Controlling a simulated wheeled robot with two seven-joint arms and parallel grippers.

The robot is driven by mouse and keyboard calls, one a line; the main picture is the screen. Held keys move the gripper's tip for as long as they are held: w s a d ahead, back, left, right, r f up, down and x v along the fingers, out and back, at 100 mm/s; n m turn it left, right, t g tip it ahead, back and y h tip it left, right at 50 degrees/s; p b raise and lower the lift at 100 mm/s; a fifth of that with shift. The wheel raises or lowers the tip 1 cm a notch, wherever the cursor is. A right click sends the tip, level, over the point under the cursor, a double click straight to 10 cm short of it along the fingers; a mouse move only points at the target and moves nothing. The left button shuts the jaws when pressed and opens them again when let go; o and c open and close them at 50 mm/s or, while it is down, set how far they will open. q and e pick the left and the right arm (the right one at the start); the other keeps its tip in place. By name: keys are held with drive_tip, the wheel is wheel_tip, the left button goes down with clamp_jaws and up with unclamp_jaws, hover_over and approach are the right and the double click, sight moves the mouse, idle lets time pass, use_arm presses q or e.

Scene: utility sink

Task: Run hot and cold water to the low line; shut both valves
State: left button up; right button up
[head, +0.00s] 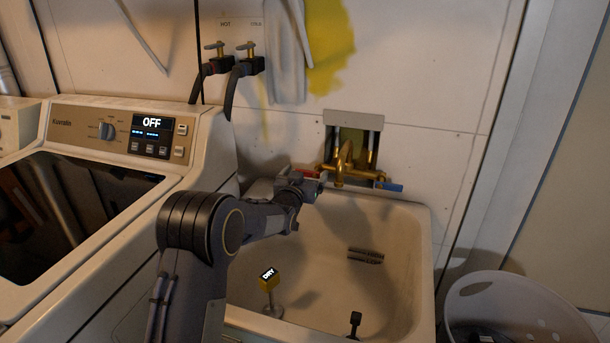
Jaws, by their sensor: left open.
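The brass faucet (345,166) is on the wall above the white utility sink (415,262). Its red valve handle (304,172) is on the left and its blue valve handle (389,187) on the right. My left gripper (311,184) is open at the red handle and partly covers it; I cannot tell whether they touch. No water shows in the basin or from the spout. A dark slotted mark (365,255) is on the basin's inner wall.
A washing machine (120,130) with an "OFF" display stands left of the sink. Two hose valves (233,62) and a hanging grey cloth (285,55) are on the wall above. A black knobbed part (354,322) is low in the basin. A white basket (520,305) stands at right.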

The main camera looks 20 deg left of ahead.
use_arm(q)
drive_tip(key=c, duration=1)
drive_tip(key=shift+d+m+b, duration=0.1)
drive_tip(key=shift+m+b, duration=0.7)
drive_tip(key=shift+b, duration=0.45)
drive_tip(key=shift+d+r+m+b, duration=0.2)
drive_tip(key=shift+r+m+b, duration=0.05)
drive_tip(key=shift+m+b, duration=0.8)
drive_tip(key=shift+d+r+m+b, duration=0.2)
drive_tip(key=shift+m+b, duration=0.6)
drive_tip(key=shift+m, duration=0.35)
drive_tip(key=shift+d+r+m+b, duration=0.15)
drive_tip(key=shift+r+m+b, duration=0.1)
drive_tip(key=shift+m+b, duration=0.8)
drive_tip(key=shift+m, duration=0.25)
drive_tip(key=o, duration=1)
